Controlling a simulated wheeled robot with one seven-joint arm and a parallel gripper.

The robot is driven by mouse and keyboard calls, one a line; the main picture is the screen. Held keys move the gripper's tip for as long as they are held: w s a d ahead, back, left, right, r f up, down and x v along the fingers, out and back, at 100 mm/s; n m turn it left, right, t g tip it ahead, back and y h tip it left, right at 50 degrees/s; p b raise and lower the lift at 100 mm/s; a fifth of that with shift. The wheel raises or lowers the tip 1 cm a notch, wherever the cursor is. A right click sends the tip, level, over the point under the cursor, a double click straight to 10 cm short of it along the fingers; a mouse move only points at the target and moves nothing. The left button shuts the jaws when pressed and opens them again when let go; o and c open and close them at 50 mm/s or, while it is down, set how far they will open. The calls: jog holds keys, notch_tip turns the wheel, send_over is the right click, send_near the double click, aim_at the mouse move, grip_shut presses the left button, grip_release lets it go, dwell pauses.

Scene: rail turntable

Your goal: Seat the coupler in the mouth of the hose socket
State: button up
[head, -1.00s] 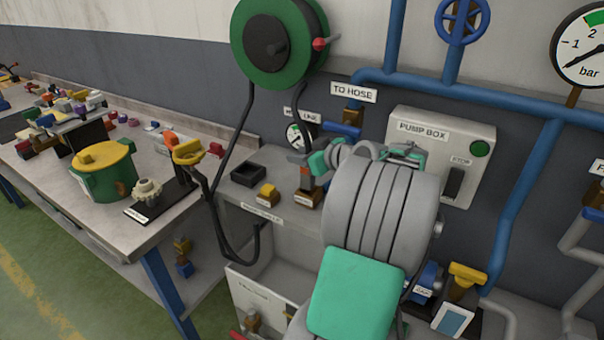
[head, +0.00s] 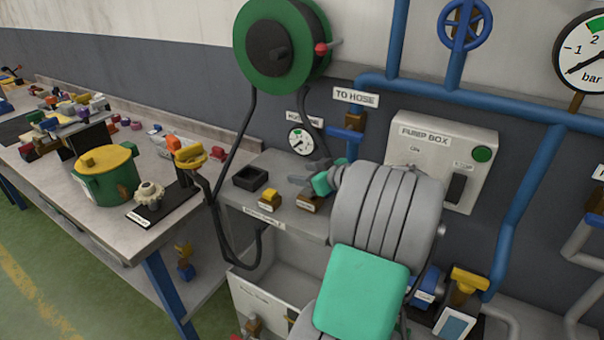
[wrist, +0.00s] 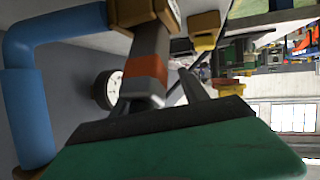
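A grey cylinder with an orange band, which looks like the coupler (wrist: 148,72), shows in the wrist view against a brown block (wrist: 137,12). My gripper (wrist: 158,92) is open, with one finger on either side of it and a visible gap to the right finger. In the head view my gripper (head: 309,174) is above the brown block (head: 308,202) on the ledge and hides most of the coupler. A yellow ring-shaped fitting (head: 190,157) at the bench's right end, beside a black hose, looks like the hose socket; its mouth is not clearly visible.
A small yellow block (head: 267,198) and a black open tray (head: 250,178) sit left of my gripper. The pump box (head: 440,150) and blue pipes (head: 525,205) stand to the right. A green pot (head: 107,182) and a gear (head: 149,193) are on the bench (head: 45,180).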

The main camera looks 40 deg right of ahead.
jog(key=b+v, duration=0.1)
jog(key=v, duration=1)
jog(key=shift+r+b, duration=0.2)
jog(key=shift+b, duration=0.1)
jog(key=shift+s, duration=0.1)
